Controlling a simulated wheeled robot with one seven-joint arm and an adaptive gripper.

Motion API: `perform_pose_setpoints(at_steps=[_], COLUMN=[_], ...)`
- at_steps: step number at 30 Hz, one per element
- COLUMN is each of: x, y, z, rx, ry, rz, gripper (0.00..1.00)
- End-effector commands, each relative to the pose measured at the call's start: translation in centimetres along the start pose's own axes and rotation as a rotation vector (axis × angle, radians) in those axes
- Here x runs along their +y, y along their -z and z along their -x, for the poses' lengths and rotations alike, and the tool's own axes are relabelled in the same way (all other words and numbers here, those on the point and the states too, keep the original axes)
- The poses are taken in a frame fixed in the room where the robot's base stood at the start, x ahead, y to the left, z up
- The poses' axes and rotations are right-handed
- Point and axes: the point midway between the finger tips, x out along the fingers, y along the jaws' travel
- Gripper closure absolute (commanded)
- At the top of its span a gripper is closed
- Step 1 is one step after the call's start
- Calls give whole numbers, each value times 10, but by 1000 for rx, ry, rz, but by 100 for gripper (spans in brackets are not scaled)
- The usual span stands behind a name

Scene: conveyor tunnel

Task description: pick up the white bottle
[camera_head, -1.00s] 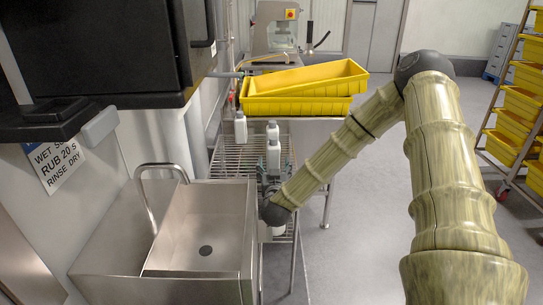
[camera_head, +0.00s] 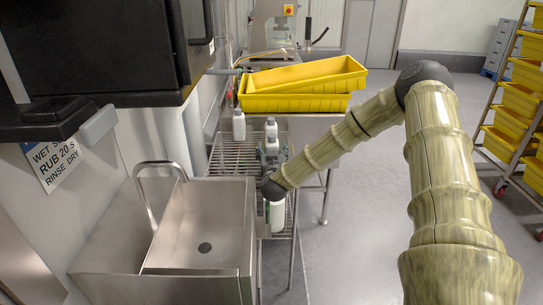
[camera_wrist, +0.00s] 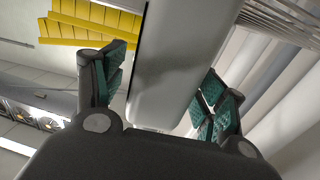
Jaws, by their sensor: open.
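A white bottle (camera_head: 277,214) stands on the wire rack right of the sink, just below my dark wrist, which hides its top. More white bottles stand farther back on the rack: one at the left (camera_head: 239,126) and two in line (camera_head: 271,147). In the wrist view, a large pale bottle body (camera_wrist: 180,62) lies between the green-padded fingers of my gripper (camera_wrist: 165,82). The fingers are spread, with a visible gap on the left side; contact on the right side is unclear. In the head view the fingers are mostly hidden by the wrist.
A steel sink (camera_head: 205,270) with a tap is left of the rack (camera_head: 230,158). Yellow trays (camera_head: 300,102) are stacked behind. A black cabinet (camera_head: 100,50) overhangs the left. A cart of yellow crates (camera_head: 515,105) stands right; the floor between is clear.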

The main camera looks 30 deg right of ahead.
Motion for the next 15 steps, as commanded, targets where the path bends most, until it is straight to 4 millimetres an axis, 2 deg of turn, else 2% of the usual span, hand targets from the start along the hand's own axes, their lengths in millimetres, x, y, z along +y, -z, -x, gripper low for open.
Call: perform_pose_setpoints(at_steps=[4,12,15], x=[0,0,0], y=[0,0,1], z=[0,0,0], rx=[0,0,2], ry=[0,0,0], rz=[0,0,-1], gripper=[29,78,92])
